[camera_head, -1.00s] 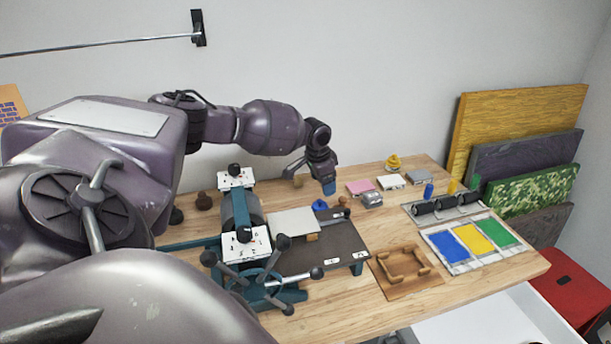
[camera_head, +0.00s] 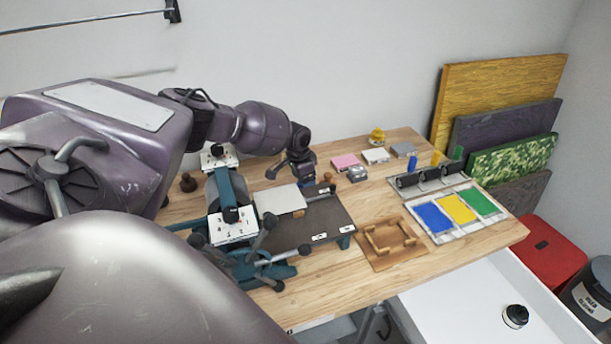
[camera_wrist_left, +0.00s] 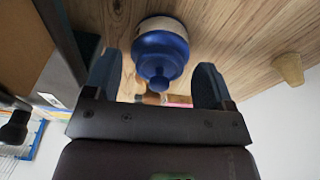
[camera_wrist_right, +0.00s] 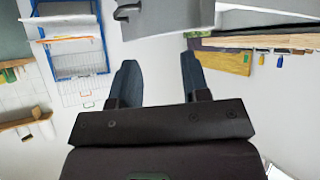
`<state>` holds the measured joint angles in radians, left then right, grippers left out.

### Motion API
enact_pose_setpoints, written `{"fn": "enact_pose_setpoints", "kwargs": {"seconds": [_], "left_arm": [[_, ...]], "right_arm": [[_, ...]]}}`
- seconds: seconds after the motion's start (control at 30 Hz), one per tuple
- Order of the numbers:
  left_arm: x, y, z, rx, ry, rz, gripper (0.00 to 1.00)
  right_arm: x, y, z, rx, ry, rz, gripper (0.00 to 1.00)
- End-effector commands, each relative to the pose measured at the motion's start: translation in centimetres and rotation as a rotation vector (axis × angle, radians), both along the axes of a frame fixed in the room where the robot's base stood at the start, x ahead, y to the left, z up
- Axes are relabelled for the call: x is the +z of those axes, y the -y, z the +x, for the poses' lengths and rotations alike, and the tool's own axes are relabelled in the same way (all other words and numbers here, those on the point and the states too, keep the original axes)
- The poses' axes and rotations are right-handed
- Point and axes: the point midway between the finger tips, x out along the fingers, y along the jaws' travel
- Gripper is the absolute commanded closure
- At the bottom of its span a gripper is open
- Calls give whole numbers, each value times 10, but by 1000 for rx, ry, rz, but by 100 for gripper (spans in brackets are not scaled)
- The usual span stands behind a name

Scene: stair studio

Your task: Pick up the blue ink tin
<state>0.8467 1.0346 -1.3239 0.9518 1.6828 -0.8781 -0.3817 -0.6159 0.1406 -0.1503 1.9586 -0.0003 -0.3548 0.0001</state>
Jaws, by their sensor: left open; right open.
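The blue ink tin (camera_wrist_left: 160,50) shows in the left wrist view as a round blue pot with a knob and a pale band, on the wooden bench. My left gripper (camera_wrist_left: 157,82) is open, with one finger on either side of the tin's near part; I cannot tell whether they touch it. In the head view my left gripper (camera_head: 301,176) reaches down behind the press, and the tin cannot be made out there. My right gripper (camera_wrist_right: 160,72) is open and empty in the right wrist view, away from the bench; the head view does not show it.
The press (camera_head: 232,226) with its handles and dark bed (camera_head: 325,216) stands in front of the left gripper. Right of it are a pink block (camera_head: 345,162), a wooden frame (camera_head: 391,238) and colour panels (camera_head: 435,217). A small wooden piece (camera_wrist_left: 289,68) stands near the tin.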

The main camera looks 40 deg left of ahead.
Motion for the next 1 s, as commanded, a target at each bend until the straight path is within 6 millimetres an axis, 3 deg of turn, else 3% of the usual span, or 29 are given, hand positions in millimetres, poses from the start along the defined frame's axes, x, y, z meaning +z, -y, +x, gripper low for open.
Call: {"fn": "enact_pose_setpoints", "kwargs": {"seconds": [0.27, 0.6, 0.9, 1.0], "left_arm": [[-25, 2, 4, 0, 1, 0, 23], [-28, 2, 5, 0, 2, 0, 23], [-28, 2, 5, 0, 1, 1, 68], [-27, 1, 5, 0, 4, 1, 71]], "right_arm": [[1, 0, -1, -1, -5, 1, 57], [1, 0, -2, -1, -7, 1, 57], [1, 0, -2, -2, -6, 1, 57], [1, 0, -2, -2, -6, 1, 57]]}}
